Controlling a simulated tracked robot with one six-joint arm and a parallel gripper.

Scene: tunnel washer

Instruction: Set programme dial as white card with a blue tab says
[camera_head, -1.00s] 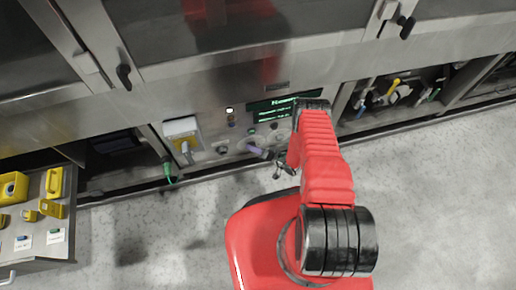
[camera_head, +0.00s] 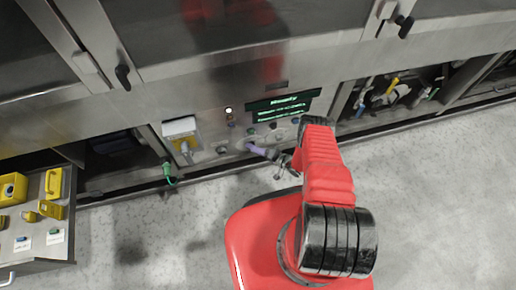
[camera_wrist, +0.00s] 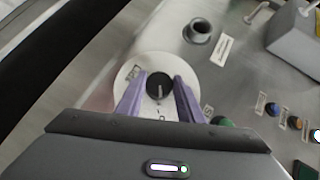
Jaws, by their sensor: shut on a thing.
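The programme dial is a black round knob (camera_wrist: 159,88) with a pale pointer line, on a white disc with small marks that are too small to read. The disc also shows in the head view (camera_head: 243,144) on the steel front. My gripper (camera_wrist: 159,80) has its purple fingers on both sides of the knob and is shut on it. A white card with a blue tab (camera_head: 22,245) lies in the open drawer at the left; its writing is too small to read. Another white card (camera_head: 55,238) with a green tab lies beside it.
A lit green text display (camera_head: 280,106) sits above the dial. A grey box with a yellow part (camera_head: 183,135) is left of the dial. Coloured buttons (camera_wrist: 272,110) are to the right. The open drawer (camera_head: 38,255) holds several yellow items. The pale floor is clear.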

